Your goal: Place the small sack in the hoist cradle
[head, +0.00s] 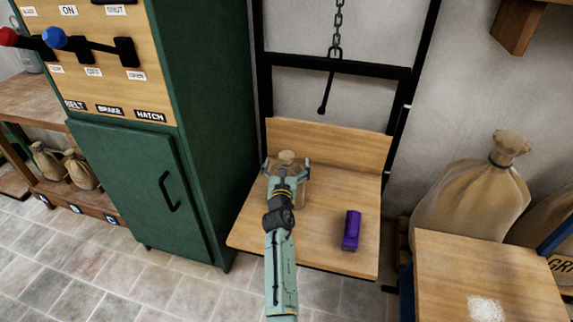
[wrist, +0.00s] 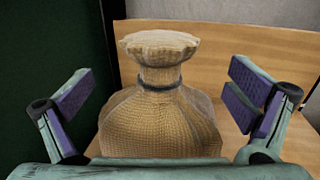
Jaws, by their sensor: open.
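The small sack (head: 287,157) stands upright on the wooden hoist cradle (head: 318,233), towards its back left, near the back board. In the wrist view the burlap sack (wrist: 160,125) is tied at the neck with a dark band. My gripper (head: 287,172) reaches over the cradle. In the wrist view the gripper's purple-padded fingers (wrist: 160,97) are spread wide on either side of the sack, with visible gaps at the neck. The sack's lower part is hidden behind my gripper.
A purple object (head: 351,230) lies on the cradle's right side. A chain with a hook (head: 331,75) hangs above. A green cabinet (head: 130,190) with levers stands left. A large sack (head: 470,195) and a wooden-topped stand (head: 480,270) are at right. Small sacks (head: 80,170) sit on a left shelf.

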